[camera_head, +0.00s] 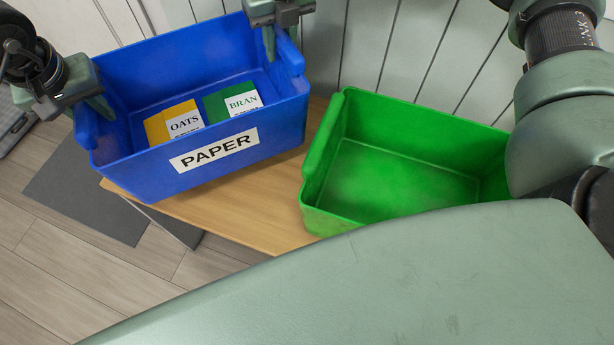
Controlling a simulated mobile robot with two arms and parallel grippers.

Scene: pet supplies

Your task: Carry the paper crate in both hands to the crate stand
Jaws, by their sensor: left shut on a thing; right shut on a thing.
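The blue crate labelled PAPER (150,170) is at the upper left, tilted in the picture, over the left end of a wooden surface. Inside it lie a yellow OATS box (157,127) and a green BRAN box (215,107). My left gripper (95,112) is shut on the crate's left end handle. My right gripper (270,40) is shut on its right end handle at the top of the view. I cannot tell whether the crate's base touches the wood. No crate stand can be made out for certain.
An empty green crate (323,217) stands on the wooden surface (238,212), right of the blue crate, with a narrow gap between. A grey panelled wall (385,45) is behind. A dark mat (85,200) lies on the plank floor at left.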

